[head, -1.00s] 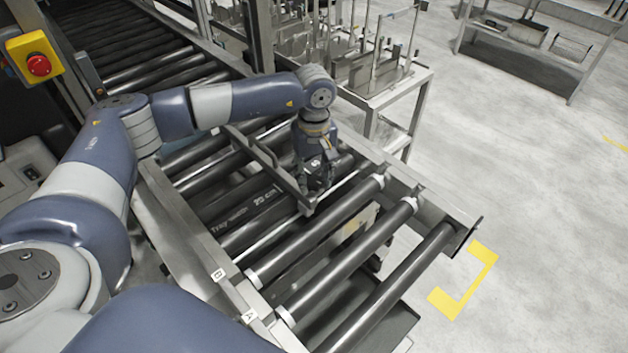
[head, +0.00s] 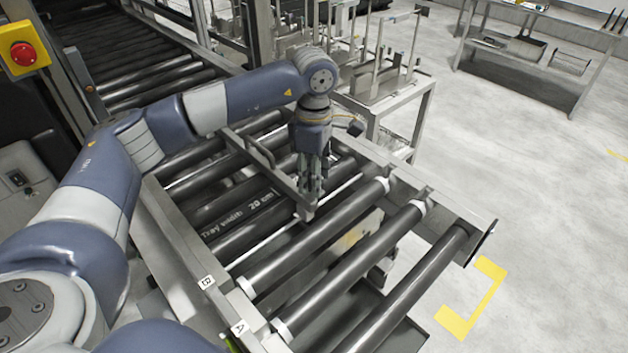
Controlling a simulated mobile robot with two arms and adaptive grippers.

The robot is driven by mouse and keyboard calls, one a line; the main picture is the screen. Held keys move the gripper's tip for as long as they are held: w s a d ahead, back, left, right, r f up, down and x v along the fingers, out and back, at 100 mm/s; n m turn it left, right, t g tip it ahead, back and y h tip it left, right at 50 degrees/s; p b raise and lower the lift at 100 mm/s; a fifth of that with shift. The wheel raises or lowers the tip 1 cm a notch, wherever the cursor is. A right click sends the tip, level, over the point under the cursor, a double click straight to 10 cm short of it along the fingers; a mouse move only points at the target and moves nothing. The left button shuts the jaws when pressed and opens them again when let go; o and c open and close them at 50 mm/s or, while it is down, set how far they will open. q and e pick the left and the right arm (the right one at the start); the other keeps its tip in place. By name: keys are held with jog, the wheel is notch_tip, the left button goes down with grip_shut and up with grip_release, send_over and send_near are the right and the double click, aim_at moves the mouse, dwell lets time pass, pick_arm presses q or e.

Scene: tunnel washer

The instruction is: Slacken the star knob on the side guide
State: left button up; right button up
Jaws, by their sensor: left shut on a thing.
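The side guide (head: 266,171) is a grey metal bar lying slantwise over the dark rollers of the conveyor in the head view. My left gripper (head: 311,196) points down at the guide's near right end, with its fingers closed beside the bar. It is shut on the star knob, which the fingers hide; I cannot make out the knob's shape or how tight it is. My right gripper is not in view.
The roller conveyor (head: 340,240) has a metal side rail marked B and A. "Tray width: 20 cm" reads between the rollers. A metal rack table (head: 400,92) stands close behind the wrist. A red stop button (head: 24,54) is at upper left.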

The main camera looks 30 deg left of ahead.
pick_arm(q)
jog(key=shift+n+b, duration=0.55)
jog(key=shift+n, duration=0.75)
jog(key=o, duration=1.1)
jog(key=shift+c, duration=0.2)
notch_tip(320, 180, up, 12)
jog(key=shift+f, duration=0.1)
